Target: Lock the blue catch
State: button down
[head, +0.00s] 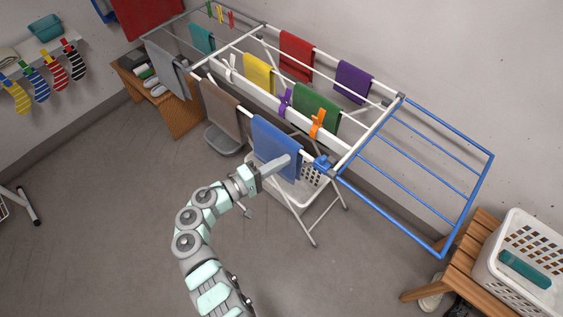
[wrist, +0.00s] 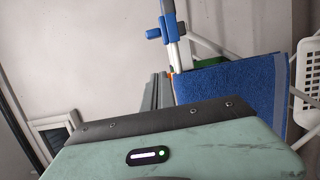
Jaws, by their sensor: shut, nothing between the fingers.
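The blue catch (head: 323,163) sits at the near corner of the drying rack, where the white frame meets the blue folding wing (head: 397,226). In the wrist view the blue catch (wrist: 168,31) is at the top, with a knob sticking out to its left. My gripper (head: 284,163) is shut and empty, in front of the blue towel (head: 272,140) and a short way left of the catch. In the wrist view my gripper (wrist: 158,88) points up toward the catch, with a gap between them. The wing is spread outward to the right. I cannot tell the catch's lock state.
Several towels and clips hang on the white rack (head: 352,148). A white basket (head: 300,190) stands under it. A wooden bench (head: 462,262) with another white basket (head: 520,290) is at the lower right.

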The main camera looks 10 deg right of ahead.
aim_at(311, 160)
jog(key=d+p, duration=0.1)
jog(key=d, duration=0.4)
jog(key=d+p, duration=0.1)
jog(key=d, duration=0.1)
jog(key=shift+w+d+r+p, duration=0.1)
jog(key=shift+w+d+p, duration=0.15)
jog(key=shift+w+p, duration=0.05)
jog(key=shift+s+d+p, duration=0.4)
jog(key=shift+s+d, duration=0.15)
jog(key=shift+s, duration=0.15)
jog(key=shift+s, duration=0.1)
